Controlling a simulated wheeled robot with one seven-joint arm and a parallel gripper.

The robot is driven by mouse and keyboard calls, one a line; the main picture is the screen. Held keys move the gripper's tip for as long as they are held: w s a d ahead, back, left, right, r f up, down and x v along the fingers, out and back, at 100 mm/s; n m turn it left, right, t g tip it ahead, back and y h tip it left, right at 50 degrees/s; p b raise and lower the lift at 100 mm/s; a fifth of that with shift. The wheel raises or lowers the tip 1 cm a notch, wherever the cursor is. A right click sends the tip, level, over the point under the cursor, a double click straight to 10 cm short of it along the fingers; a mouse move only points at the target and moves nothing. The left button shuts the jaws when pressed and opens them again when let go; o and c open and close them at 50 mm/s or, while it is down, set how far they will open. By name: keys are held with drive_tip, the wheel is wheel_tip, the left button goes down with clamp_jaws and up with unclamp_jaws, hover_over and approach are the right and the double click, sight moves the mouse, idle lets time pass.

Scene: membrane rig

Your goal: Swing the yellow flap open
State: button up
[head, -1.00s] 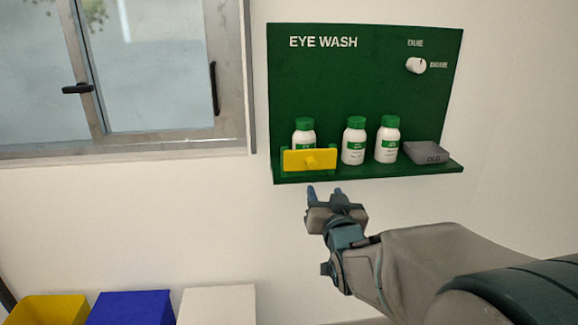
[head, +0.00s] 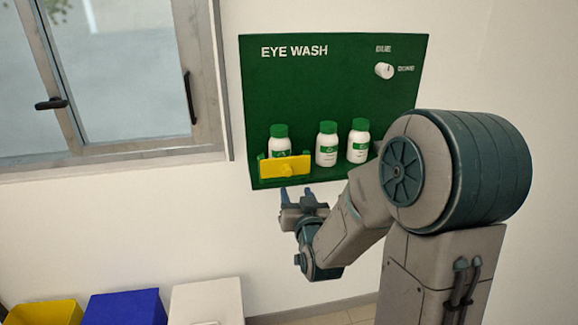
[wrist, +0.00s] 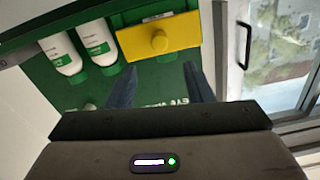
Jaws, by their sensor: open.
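Two more white bottles (head: 327,145) (head: 358,142) stand to the right on the board's shelf. A white dial (head: 384,71) is at the upper right. A window (head: 120,75) is to the left. Yellow (head: 45,312), blue (head: 125,307) and white (head: 207,302) boxes are below.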

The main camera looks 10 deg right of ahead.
sight(288, 173)
drive_tip(key=w+p, duration=0.5)
drive_tip(key=w, duration=0.4)
drive_tip(key=shift+w, duration=0.4)
clamp_jaws()
